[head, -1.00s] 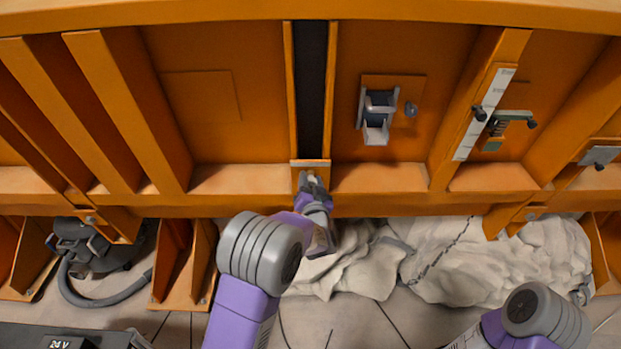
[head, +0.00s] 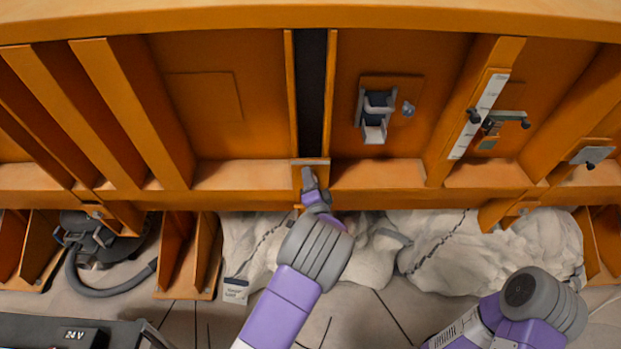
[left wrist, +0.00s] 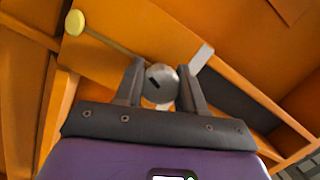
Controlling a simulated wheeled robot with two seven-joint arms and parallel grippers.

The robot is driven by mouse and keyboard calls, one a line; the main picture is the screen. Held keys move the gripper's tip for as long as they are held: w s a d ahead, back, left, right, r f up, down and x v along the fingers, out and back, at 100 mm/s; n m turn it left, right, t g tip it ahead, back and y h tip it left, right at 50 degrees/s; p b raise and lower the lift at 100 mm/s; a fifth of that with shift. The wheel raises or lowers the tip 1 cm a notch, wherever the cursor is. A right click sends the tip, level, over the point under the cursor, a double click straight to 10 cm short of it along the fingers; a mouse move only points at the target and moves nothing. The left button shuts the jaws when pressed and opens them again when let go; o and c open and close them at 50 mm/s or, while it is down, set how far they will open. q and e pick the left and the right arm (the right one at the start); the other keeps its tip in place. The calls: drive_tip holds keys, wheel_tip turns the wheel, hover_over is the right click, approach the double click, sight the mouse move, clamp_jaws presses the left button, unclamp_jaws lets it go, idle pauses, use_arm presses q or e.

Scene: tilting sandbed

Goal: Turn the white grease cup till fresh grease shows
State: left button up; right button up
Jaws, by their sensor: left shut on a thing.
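The grease cup (left wrist: 162,84) shows in the left wrist view as a round, pale grey-white cap with a short dark mark on its face. It sits between the two fingers of my left gripper (head: 310,180), which is shut on it. In the head view this gripper is at the orange beam just below the dark vertical channel, and it hides the cup. A pale yellow round blob or disc (left wrist: 75,22) shows at the end of a thin stalk in the left wrist view; I cannot tell whether it is grease. My right gripper is not visible.
On the orange frame to the right are a grey bracket (head: 375,115), a white scale strip (head: 480,112) and a dark-handled clamp (head: 500,120). Pale bulky sheeting (head: 460,255) lies below the beam. A black hosed machine (head: 90,240) stands at lower left.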

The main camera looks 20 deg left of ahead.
use_arm(q)
drive_tip(key=shift+r, duration=0.1)
idle(0.4)
drive_tip(key=o, duration=1)
drive_tip(key=shift+o, duration=0.2)
drive_tip(key=v, duration=0.7)
drive_tip(key=shift+s+p, duration=0.25)
drive_tip(key=shift+p, duration=0.1)
drive_tip(key=shift+d, duration=0.1)
